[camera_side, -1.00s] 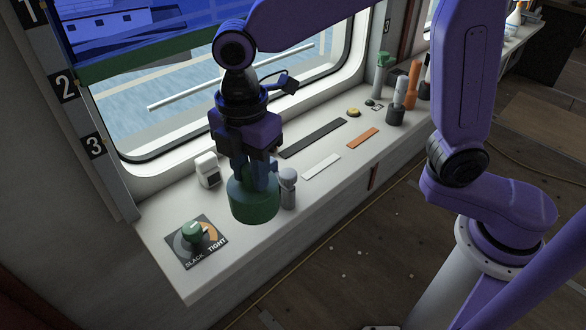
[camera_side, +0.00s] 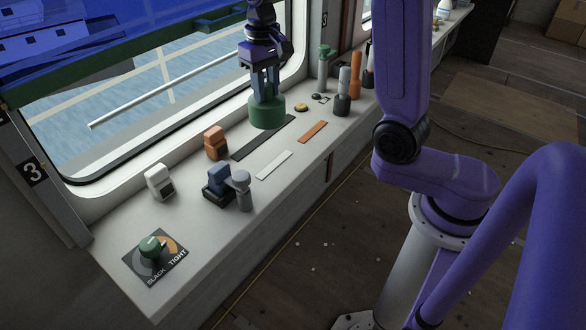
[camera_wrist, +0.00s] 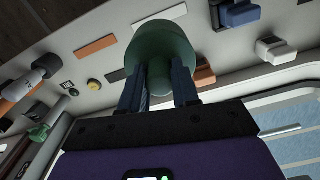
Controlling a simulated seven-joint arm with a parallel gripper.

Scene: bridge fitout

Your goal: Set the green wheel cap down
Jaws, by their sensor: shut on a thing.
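The green wheel cap (camera_side: 267,115) is a wide, dark green round piece with a narrower neck. My gripper (camera_side: 265,94) is shut on its neck from above. The cap hangs upright over the far end of the dark strip (camera_side: 250,145) on the white counter; I cannot tell whether it touches. In the wrist view the cap (camera_wrist: 160,45) sits between the two blue fingers of my gripper (camera_wrist: 161,84) and hides part of the counter.
An orange strip (camera_side: 312,131) and a white strip (camera_side: 273,165) lie nearby. A yellow button (camera_side: 301,107) is just right of the cap. An orange lever (camera_side: 215,143), blue lever (camera_side: 218,180), grey-topped post (camera_side: 241,190), white switch (camera_side: 159,182) and slack/tight dial (camera_side: 151,250) stand left.

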